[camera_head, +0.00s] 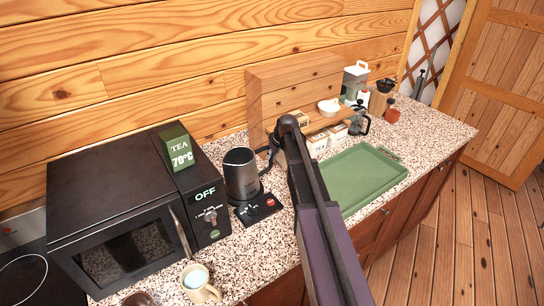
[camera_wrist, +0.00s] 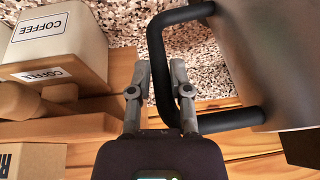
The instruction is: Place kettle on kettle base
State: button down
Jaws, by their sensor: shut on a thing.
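The kettle (camera_head: 241,175) is a dark grey metal jug, upright beside the microwave. The black kettle base (camera_head: 262,208), with a red button, shows at the kettle's lower right. The kettle's bottom overlaps the base's back-left part in the head view; I cannot tell whether it touches. In the wrist view my gripper (camera_wrist: 162,95) is shut on the kettle's black handle (camera_wrist: 157,62), with the grey kettle body (camera_wrist: 275,60) to the right. In the head view my arm hides most of the gripper.
A mug (camera_head: 200,284) stands in front. A green tray (camera_head: 362,178) lies right of my arm. Coffee canisters (camera_wrist: 60,45) stand beside the gripper.

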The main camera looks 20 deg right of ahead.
jog(key=shift+f, duration=0.1)
jog(key=c, duration=1)
grip_release()
jog(key=o, duration=0.4)
jog(key=p+v, duration=1.1)
jog(key=v, duration=0.1)
jog(key=s+a+m+g, duration=0.1)
jog(key=s+a, duration=0.2)
jog(key=s, duration=0.5)
jog(key=s+a+f+m+g+h, duration=0.1)
jog(key=s+a, duration=0.3)
jog(key=s, duration=0.5)
jog(key=s+a+m+g+h, duration=0.1)
jog(key=s+a, duration=0.3)
jog(key=s, duration=0.4)
jog(key=shift+s+f+m+g, duration=0.15)
jog(key=shift+s+m+g, duration=0.2)
jog(key=shift+g, duration=0.15)
